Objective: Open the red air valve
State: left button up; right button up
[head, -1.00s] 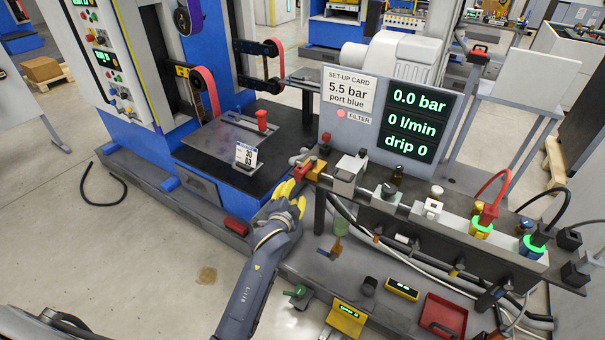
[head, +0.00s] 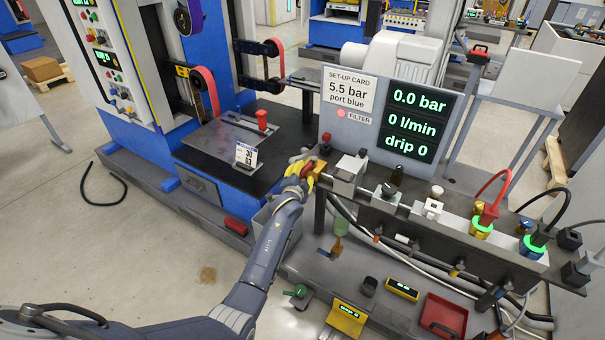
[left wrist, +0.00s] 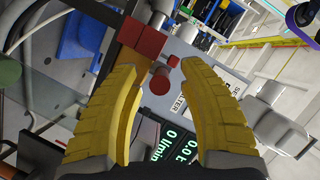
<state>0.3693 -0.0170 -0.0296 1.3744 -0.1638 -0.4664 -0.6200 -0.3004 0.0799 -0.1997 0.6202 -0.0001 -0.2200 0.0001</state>
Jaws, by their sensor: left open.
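The red air valve (head: 309,170) sits at the left end of the pipe row, beside a brass-coloured block (head: 320,167). My left gripper (head: 301,174) is at the valve, its yellow fingers hiding part of it. In the left wrist view the open left gripper (left wrist: 161,68) has a finger on each side of a round red knob (left wrist: 160,84). I see gaps between the knob and both fingers. A red block (left wrist: 143,41) lies just beyond. The display panel (head: 411,120) reads 0.0 bar, 0 l/min and drip 0. My right gripper is not in view.
The set-up card (head: 348,92) reads 5.5 bar, port blue. A pale fitting (head: 347,175) stands close right of the valve. Hoses rise from the green-lit ports at the right. A red tray (head: 442,317) and a yellow meter (head: 402,288) lie on the lower shelf.

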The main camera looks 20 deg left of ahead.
pick_arm(q)
jog(key=shift+w, duration=0.25)
jog(key=shift+c, duration=0.2)
grip_shut()
dwell(0.4)
